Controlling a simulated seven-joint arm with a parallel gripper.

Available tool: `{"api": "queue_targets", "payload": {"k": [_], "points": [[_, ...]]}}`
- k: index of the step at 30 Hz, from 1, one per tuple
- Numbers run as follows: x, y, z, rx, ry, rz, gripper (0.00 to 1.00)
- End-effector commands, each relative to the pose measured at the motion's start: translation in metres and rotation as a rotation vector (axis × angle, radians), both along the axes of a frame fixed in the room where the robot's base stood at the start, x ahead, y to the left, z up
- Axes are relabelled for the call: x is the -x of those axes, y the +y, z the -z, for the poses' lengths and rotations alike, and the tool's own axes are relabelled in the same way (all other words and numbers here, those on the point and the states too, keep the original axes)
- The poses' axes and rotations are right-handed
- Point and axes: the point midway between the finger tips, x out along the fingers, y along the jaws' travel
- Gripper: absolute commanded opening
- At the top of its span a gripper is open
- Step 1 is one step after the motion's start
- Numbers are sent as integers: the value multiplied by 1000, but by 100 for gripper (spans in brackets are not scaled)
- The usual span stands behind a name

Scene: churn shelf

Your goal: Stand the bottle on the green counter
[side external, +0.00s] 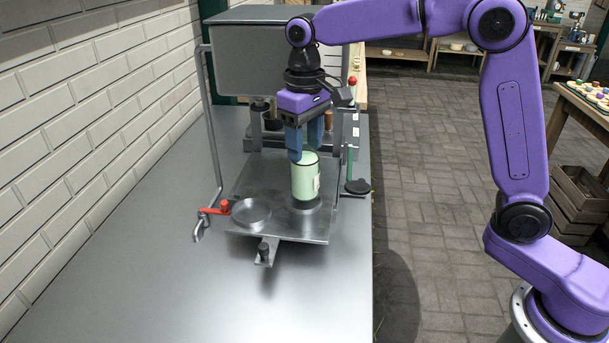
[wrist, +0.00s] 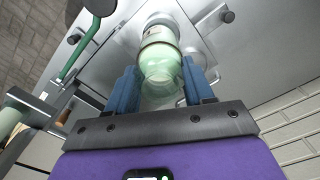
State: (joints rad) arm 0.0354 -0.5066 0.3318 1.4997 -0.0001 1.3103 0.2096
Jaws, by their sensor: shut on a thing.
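The pale green bottle (side external: 305,178) is upright in the side view, with a lighter label on its right side. My gripper (side external: 306,150) points down with its blue fingers shut on the bottle's upper part. The bottle's base is over a round metal pan (side external: 307,215) on a steel plate; I cannot tell whether it touches. In the wrist view the bottle (wrist: 158,52) is between the two blue fingers of my gripper (wrist: 160,66). The counter (side external: 250,300) that I see is grey metal; no green counter top shows.
A second round pan (side external: 251,211) sits on the plate's left, beside a red-handled lever (side external: 216,209). A green rod with a dark disc (side external: 357,186) stands to the right. A grey box (side external: 255,55) is behind. The counter's front is clear.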

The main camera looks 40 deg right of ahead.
Motion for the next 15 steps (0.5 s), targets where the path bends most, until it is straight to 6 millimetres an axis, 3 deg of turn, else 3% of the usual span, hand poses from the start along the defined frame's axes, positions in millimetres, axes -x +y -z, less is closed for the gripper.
{"api": "queue_targets", "payload": {"k": [5,15], "points": [[-1,1,-9,-2,-4,0,0],[0,1,-52,-3,-6,0,0]]}}
